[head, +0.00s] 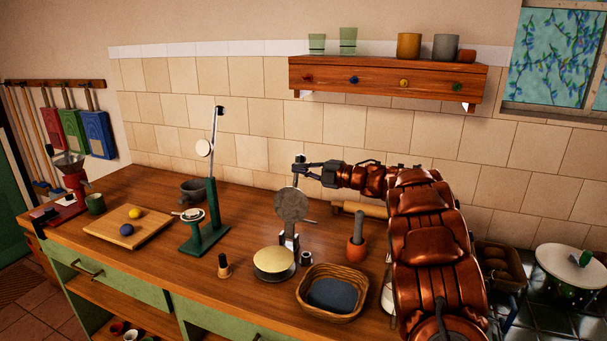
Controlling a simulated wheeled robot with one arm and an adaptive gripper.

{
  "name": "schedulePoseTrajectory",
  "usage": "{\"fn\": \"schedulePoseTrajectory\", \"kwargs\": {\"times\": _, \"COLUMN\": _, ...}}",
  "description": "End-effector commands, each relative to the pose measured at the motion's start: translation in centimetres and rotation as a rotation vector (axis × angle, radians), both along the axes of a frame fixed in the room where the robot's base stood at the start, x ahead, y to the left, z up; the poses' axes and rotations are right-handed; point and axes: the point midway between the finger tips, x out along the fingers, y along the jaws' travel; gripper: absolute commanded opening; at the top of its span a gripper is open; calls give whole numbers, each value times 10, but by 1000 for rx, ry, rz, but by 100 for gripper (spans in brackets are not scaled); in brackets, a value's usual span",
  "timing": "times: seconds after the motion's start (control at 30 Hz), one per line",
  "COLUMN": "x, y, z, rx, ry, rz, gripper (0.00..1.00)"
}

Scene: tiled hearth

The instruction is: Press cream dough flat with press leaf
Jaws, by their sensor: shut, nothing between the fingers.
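The press stands on the counter near the middle, with its round grey press leaf (292,206) raised about upright. In front of the leaf, a wide, flat cream round that looks like the cream dough (274,259) lies on the round lower plate of the press. My gripper (298,170) is above the leaf, pointing left, close to the top of an upright metal bar behind it. It is shut and holds nothing. I cannot tell whether it touches the bar or the leaf.
A wooden board (112,229) with a yellow ball and a blue ball lies at left. A tall green lever stand (211,215) is left of the press. A wicker basket (318,307), a mortar (356,256) and a small stamp (224,267) stand close around the press.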

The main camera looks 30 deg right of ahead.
Motion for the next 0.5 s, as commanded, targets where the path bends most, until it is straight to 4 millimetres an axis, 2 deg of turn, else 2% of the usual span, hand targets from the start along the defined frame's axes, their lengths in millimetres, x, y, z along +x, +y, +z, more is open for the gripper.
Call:
{"fn": "schedulePoseTrajectory", "kwargs": {"times": 0.07, "x": -4, "y": 6, "z": -2, "rx": 0, "ry": 1, "rz": 1, "gripper": 0}}
{"fn": "schedulePoseTrajectory", "kwargs": {"times": 0.23, "x": -32, "y": -18, "z": -1, "rx": 0, "ry": 0, "rz": -4, "gripper": 0}}
{"fn": "schedulePoseTrajectory", "kwargs": {"times": 0.5, "x": -67, "y": -45, "z": 0, "rx": 1, "ry": 1, "rz": 0, "gripper": 0}}
